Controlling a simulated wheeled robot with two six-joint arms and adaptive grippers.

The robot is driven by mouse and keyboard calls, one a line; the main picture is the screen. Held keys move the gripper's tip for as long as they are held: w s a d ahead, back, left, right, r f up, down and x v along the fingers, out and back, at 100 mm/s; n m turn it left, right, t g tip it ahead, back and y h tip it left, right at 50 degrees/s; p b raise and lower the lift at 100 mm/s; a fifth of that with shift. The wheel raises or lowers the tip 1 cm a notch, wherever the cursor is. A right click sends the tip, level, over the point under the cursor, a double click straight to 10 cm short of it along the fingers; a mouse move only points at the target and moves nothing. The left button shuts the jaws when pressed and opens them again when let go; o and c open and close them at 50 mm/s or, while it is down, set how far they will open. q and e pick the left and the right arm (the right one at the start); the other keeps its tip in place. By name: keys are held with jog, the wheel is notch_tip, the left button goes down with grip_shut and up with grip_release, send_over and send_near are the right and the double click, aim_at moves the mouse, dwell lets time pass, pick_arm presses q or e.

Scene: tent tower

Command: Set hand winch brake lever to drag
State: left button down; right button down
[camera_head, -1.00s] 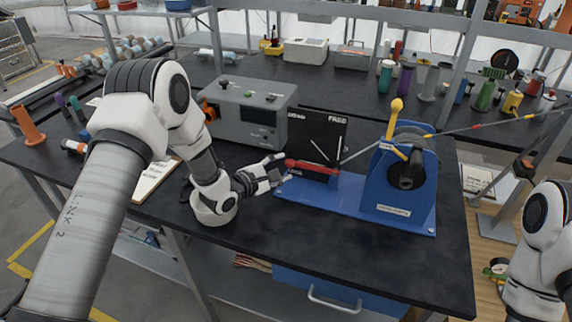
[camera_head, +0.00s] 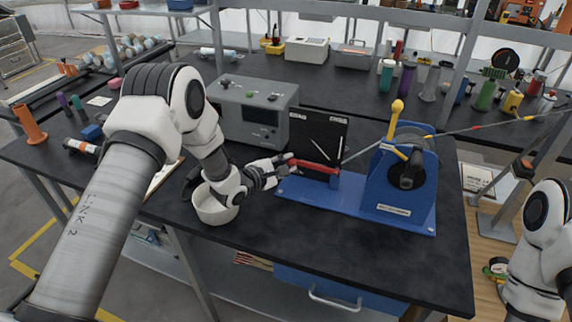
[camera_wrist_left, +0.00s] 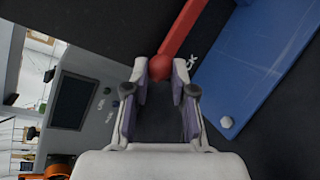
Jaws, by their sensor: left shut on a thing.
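The hand winch (camera_head: 400,200) is a blue stand on a blue base plate (camera_head: 300,197), with a yellow-knobbed handle (camera_head: 397,107). Its red brake lever (camera_head: 318,167) lies nearly level in front of a black upright panel (camera_head: 322,130), with its free end pointing left. My left gripper (camera_head: 289,168) comes in from the left and is shut on the lever's end. In the left wrist view the lever's round red knob (camera_wrist_left: 161,69) sits between the fingertips (camera_wrist_left: 160,75). The panel's markings are hard to read now. My right gripper is out of view.
A grey instrument box (camera_head: 250,112) stands behind my left arm. A white round bowl (camera_head: 212,207) sits below my left wrist. A cable (camera_head: 480,127) runs from the winch up to the right. The black tabletop (camera_head: 340,250) is clear in front of the winch.

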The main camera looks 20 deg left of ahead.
pick_arm(q)
jog(key=shift+d+r+m+p, duration=0.1)
jog(key=shift+r+m+p, duration=0.25)
jog(key=shift+r, duration=0.3)
jog(key=r+m+y+p, duration=0.1)
jog(key=r, duration=0.1)
jog(key=d+r+m+y, duration=0.1)
jog(key=r, duration=0.1)
jog(key=d+r+m+g+y+p, duration=0.1)
jog(key=r, duration=0.1)
jog(key=shift+d+m+p, duration=0.2)
jog(key=shift+m+p, duration=0.05)
jog(key=shift+p, duration=0.05)
jog(key=shift+s+d+r+m+y, duration=0.1)
jog(key=shift+d+r+m+y, duration=0.6)
jog(key=shift+d+r+m, duration=0.15)
jog(key=c, duration=1)
grip_release()
jog(key=shift+o, duration=0.2)
jog(key=v, duration=1.2)
